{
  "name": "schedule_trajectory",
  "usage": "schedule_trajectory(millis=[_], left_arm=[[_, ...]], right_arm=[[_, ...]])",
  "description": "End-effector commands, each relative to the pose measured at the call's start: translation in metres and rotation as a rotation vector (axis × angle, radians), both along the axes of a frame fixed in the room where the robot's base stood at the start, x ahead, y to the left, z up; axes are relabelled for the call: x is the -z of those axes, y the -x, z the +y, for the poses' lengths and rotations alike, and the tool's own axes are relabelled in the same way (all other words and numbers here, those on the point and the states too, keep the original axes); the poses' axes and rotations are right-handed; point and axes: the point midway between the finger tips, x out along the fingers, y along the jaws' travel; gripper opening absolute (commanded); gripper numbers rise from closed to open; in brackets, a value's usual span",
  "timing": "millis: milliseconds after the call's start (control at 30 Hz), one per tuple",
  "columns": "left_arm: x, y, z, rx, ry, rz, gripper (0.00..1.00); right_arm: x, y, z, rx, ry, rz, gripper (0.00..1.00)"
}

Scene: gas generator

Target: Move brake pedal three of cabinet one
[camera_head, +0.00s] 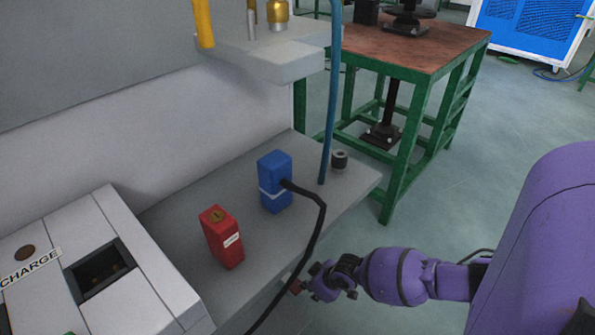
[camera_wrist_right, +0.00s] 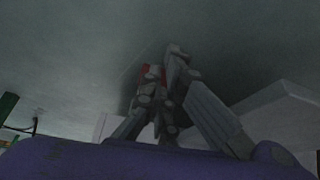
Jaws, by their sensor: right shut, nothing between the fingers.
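My right gripper (camera_head: 302,283) is at the front edge of the grey ledge, low in the head view. It also shows in the right wrist view (camera_wrist_right: 168,72), where its fingers are shut with nothing seen held between them. A small reddish part (camera_head: 295,287) shows right at the fingertips in the head view. Red also shows beside the fingers in the wrist view (camera_wrist_right: 149,72). I cannot tell whether this part is brake pedal three, or whether the fingers touch it. No other pedal is clearly visible. My left gripper is out of view.
On the grey ledge (camera_head: 185,222) stand a red box (camera_head: 222,238), a blue box (camera_head: 275,183) with a black cable, and a small dark cylinder (camera_head: 340,159). A white box marked CHARGE (camera_head: 130,265) is at lower left. A green-framed table (camera_head: 420,50) stands behind.

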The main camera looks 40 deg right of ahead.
Motion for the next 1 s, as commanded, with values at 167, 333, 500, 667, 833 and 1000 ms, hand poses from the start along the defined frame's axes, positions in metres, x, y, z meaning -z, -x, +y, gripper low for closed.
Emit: schedule_trajectory(millis=[167, 333, 500, 667, 833, 1000], left_arm=[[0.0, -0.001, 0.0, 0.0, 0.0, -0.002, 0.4], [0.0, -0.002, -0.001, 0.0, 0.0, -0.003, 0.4], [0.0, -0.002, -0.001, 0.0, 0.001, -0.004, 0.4], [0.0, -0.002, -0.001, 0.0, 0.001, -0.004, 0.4], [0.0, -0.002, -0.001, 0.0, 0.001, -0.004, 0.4], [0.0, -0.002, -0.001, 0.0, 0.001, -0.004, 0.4]], right_arm=[[-0.029, 0.015, -0.004, -0.002, 0.002, 0.001, 0.0], [-0.061, 0.03, -0.007, -0.002, 0.002, 0.001, 0.0], [-0.085, 0.041, -0.009, 0.0, 0.002, 0.002, 0.0], [-0.096, 0.046, -0.01, 0.0, 0.002, 0.001, 0.0], [-0.098, 0.046, -0.01, 0.0, 0.001, 0.001, 0.0], [-0.097, 0.046, -0.01, 0.0, 0.001, 0.001, 0.0]])
